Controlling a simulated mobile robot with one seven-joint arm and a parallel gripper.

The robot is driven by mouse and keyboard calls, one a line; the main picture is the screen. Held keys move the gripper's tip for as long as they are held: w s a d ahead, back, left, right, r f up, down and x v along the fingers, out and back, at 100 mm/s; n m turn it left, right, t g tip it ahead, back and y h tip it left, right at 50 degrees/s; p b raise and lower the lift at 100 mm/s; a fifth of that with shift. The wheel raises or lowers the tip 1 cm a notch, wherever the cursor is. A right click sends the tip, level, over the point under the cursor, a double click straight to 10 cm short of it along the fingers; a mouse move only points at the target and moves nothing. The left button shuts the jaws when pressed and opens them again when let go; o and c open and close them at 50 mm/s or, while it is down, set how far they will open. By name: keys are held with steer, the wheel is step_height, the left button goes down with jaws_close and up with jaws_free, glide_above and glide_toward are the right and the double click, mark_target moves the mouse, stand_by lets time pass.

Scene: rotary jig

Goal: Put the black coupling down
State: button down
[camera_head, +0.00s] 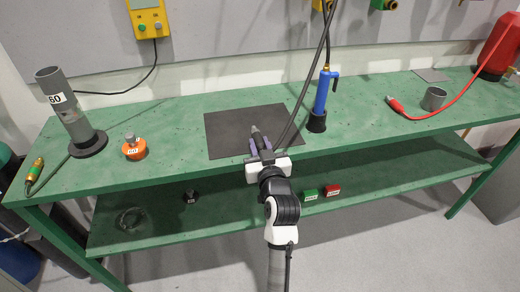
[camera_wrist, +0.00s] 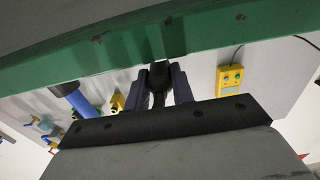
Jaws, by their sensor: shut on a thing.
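My gripper (camera_head: 262,145) is over the near part of the black mat (camera_head: 226,124) on the green bench. Its two fingers are shut on a small black piece, the black coupling (camera_head: 256,132), which sticks out ahead of the fingertips. In the wrist view the coupling (camera_wrist: 158,74) sits dark between the two grey-purple fingers (camera_wrist: 160,88). I cannot tell whether the coupling touches the mat or is held above it.
A blue torch (camera_head: 323,92) stands right of the mat. Left are an orange piece (camera_head: 134,152) and a grey pipe (camera_head: 73,110) on a black base. A grey cup (camera_head: 433,99) stands far right. A labelled black piece (camera_head: 191,197) is on the lower shelf. Much bench top is clear.

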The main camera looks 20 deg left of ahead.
steer(key=shift+f, duration=0.7)
steer(key=shift+f, duration=0.25)
steer(key=c, duration=1.2)
jaws_free()
steer(key=shift+r, duration=0.25)
